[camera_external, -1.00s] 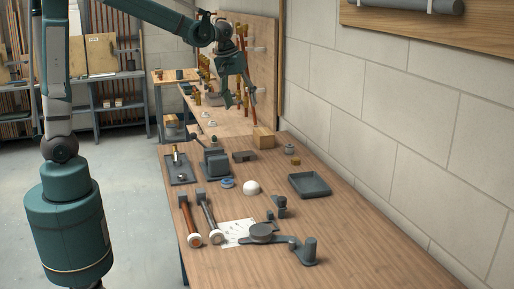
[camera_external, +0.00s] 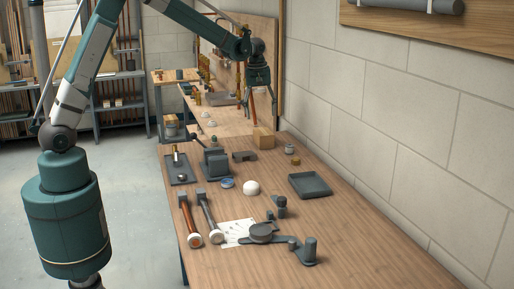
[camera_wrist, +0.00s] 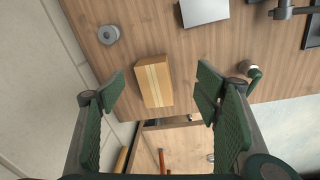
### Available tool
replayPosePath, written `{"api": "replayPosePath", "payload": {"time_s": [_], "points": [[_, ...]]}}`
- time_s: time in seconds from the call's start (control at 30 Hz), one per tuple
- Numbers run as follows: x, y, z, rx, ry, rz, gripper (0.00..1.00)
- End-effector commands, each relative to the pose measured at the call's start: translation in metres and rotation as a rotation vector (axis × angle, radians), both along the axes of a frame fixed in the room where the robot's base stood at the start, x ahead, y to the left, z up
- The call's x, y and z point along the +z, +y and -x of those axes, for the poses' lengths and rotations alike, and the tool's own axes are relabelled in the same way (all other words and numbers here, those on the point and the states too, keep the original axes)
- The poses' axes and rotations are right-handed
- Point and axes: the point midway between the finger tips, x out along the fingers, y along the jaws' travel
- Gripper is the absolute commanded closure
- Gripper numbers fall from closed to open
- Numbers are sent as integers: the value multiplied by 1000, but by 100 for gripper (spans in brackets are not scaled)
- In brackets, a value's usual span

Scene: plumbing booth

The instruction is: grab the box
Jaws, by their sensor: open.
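The box (camera_external: 263,138) is a small light-brown block with a paler stripe. It sits on the wooden workbench (camera_external: 350,235) near the bench's far end, close to the wall. In the wrist view the box (camera_wrist: 154,82) lies between and beyond the fingers, apart from both. My gripper (camera_external: 260,106) is above the box in the external view, fingers pointing down. In the wrist view my gripper (camera_wrist: 160,86) is open and empty, with its dark green pads spread wide to either side of the box.
The wall (camera_external: 400,130) and a tool board (camera_external: 262,60) are close by.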

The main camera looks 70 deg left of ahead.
Motion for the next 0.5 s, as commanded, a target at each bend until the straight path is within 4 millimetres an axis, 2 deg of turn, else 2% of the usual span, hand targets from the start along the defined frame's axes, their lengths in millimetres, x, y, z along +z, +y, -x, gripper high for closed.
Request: {"api": "replayPosePath", "payload": {"time_s": [0.2, 0.5], "points": [[-31, 30, -21, 95, 35, 18, 37], [-67, 59, -37, 197, 72, 33, 37]]}}
